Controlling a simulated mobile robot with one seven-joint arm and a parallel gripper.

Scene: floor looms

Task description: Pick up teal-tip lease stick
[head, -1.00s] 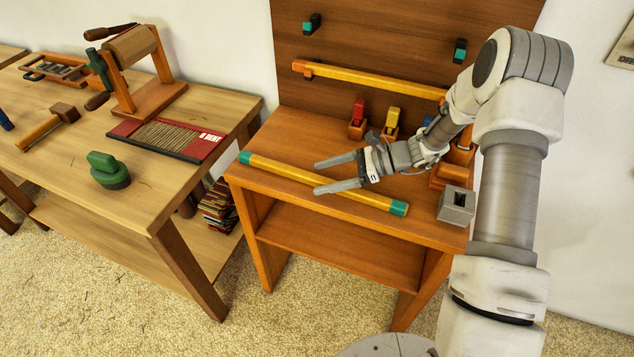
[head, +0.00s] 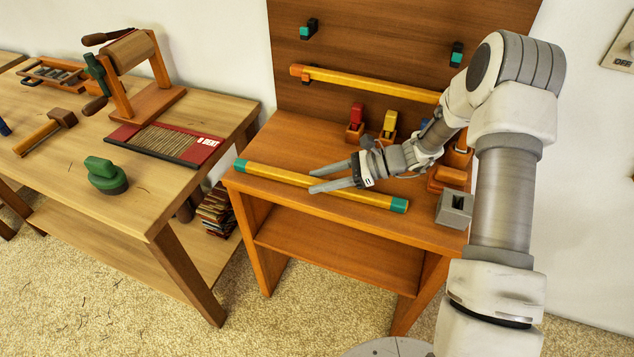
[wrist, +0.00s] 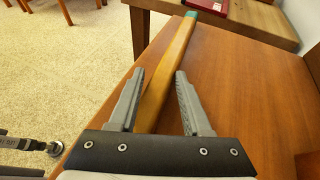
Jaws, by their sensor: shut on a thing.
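The teal-tip lease stick (head: 272,173) is a long yellow bar with teal ends. It lies across the top of the small orange-brown bench (head: 290,205). My gripper (head: 312,180) is low over the bench, its two grey fingers on either side of the stick's middle part. In the wrist view my gripper (wrist: 160,76) is shut on the stick (wrist: 176,52), which runs between the fingers toward its teal far end. The stretch under the gripper's palm is hidden.
An orange-tipped stick (head: 370,83) rests on pegs on the back panel. Red (head: 356,118) and yellow (head: 389,124) pieces stand behind my gripper. A grey block (head: 454,208) sits at the right. The left table (head: 130,205) holds a green-handled tool (head: 105,175).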

